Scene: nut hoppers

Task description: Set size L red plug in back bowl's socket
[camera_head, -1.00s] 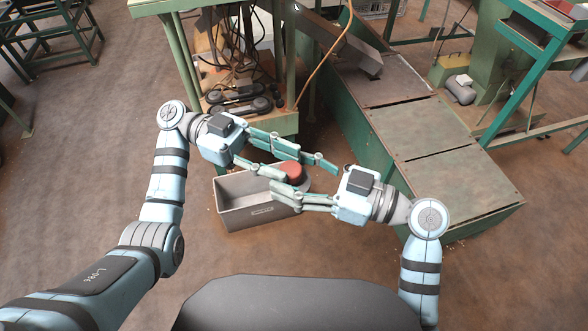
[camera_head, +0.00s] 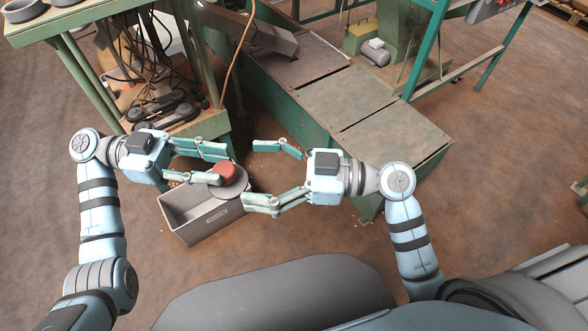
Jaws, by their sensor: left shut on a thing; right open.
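The red plug (camera_head: 225,173) is between the fingers of my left gripper (camera_head: 222,166), which is shut on it. A grey round disc (camera_head: 236,184) shows right beside the red part; I cannot tell whether it belongs to the plug. Both are held above the grey bin (camera_head: 189,238). My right gripper (camera_head: 252,173) is open and empty, its fingers spread just right of the plug and disc. Grey bowls (camera_head: 24,11) stand on the green table at the upper left, partly cut off; no socket can be made out.
The green-framed table (camera_head: 88,24) stands at the upper left, with cables and black parts on its lower shelf (camera_head: 187,125). A long green-sided housing with grey covers (camera_head: 345,97) lies behind my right gripper. Bare brown floor is open at right.

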